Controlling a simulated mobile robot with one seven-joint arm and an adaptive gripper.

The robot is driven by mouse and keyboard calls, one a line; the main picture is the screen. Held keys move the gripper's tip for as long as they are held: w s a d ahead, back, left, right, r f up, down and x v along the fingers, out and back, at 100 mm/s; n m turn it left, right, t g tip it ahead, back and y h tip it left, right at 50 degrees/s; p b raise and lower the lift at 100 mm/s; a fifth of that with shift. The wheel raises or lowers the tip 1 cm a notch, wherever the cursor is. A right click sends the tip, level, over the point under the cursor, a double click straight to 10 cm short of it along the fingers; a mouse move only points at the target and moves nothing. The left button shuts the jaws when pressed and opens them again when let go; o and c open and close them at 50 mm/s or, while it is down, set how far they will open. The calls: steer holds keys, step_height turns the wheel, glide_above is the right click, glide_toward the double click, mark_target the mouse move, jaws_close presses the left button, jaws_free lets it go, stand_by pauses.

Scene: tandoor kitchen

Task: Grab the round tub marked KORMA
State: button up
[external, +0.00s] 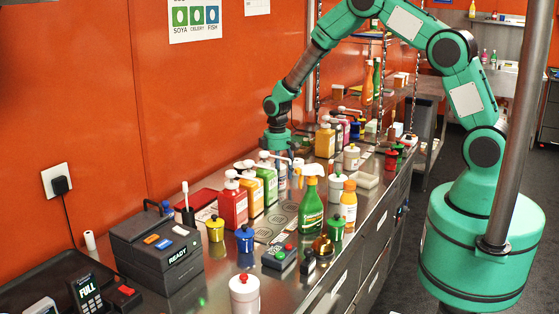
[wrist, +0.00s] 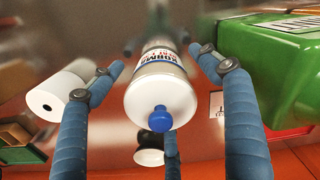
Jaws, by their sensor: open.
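In the wrist view the white round tub (wrist: 160,92) has KORMA in dark letters on a printed band and a blue knob on its lid. It lies between the blue fingers of my gripper (wrist: 157,62), which is open. One finger is on each side of the tub, with gaps showing, and a further finger is below it in the picture. In the external view my gripper (external: 284,158) is low over the counter, partly hidden behind pump bottles. I cannot pick out the KORMA tub there for certain.
In the wrist view a large green container (wrist: 275,62) is close on the right and a white roll (wrist: 65,95) on the left. Externally, pump bottles (external: 233,205), a green spray bottle (external: 311,207) and a white tub with a red knob (external: 244,295) crowd the steel counter.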

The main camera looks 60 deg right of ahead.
steer(key=shift+c, duration=0.6)
steer(key=c, duration=1.4)
steer(key=shift+r, duration=0.1)
step_height(320, 180, up, 10)
steer(key=shift+f+p, duration=0.1)
steer(key=shift+p, duration=0.25)
